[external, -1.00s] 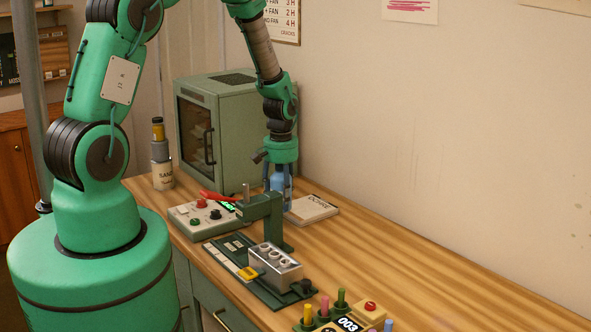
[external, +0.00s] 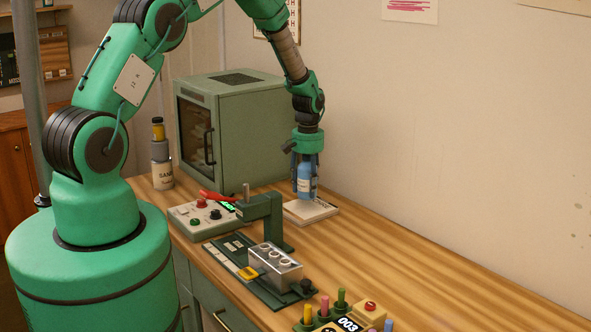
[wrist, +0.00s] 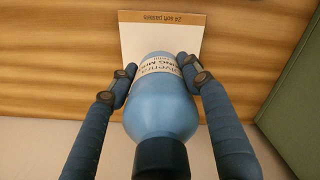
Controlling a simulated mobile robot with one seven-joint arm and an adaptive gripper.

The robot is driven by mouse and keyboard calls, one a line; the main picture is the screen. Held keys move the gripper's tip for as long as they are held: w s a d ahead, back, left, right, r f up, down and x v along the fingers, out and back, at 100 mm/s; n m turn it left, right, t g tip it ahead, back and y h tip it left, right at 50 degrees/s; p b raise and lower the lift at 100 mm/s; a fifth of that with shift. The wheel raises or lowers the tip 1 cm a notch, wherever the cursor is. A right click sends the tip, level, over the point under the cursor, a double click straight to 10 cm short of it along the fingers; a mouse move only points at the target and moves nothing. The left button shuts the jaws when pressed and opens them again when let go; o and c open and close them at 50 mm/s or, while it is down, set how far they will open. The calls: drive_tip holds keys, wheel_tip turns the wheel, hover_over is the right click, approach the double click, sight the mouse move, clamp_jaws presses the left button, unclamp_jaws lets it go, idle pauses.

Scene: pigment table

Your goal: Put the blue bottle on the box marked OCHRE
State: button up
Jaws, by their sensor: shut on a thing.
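The blue bottle (external: 304,184) has a pale label and is upright in my gripper (external: 305,178). My gripper is shut on it, with one finger on each side. In the wrist view the bottle (wrist: 160,105) shows its dark cap toward the camera, between my fingertips (wrist: 157,68). The white box marked OCHRE (external: 318,212) lies flat on the table, directly beneath or just in front of the bottle's base. In the wrist view the box (wrist: 135,42) shows an edge reading "24 soft pastels". I cannot tell whether the bottle touches it.
A green oven-like cabinet (external: 240,130) stands close left of my gripper. A control box (external: 188,224) and a green press stand (external: 272,205) with a metal block (external: 275,262) are nearer the camera. The wall is behind; the table to the right is clear.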

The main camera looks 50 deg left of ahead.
sight(308, 160)
drive_tip(key=shift+w, duration=0.15)
drive_tip(key=shift+f+p, duration=0.3)
drive_tip(key=shift+f, duration=1.45)
drive_tip(key=shift+f, duration=0.15)
drive_tip(key=o, duration=1.5)
drive_tip(key=shift+c, duration=0.2)
drive_tip(key=shift+r+b, duration=0.7)
drive_tip(key=shift+r, duration=5.45)
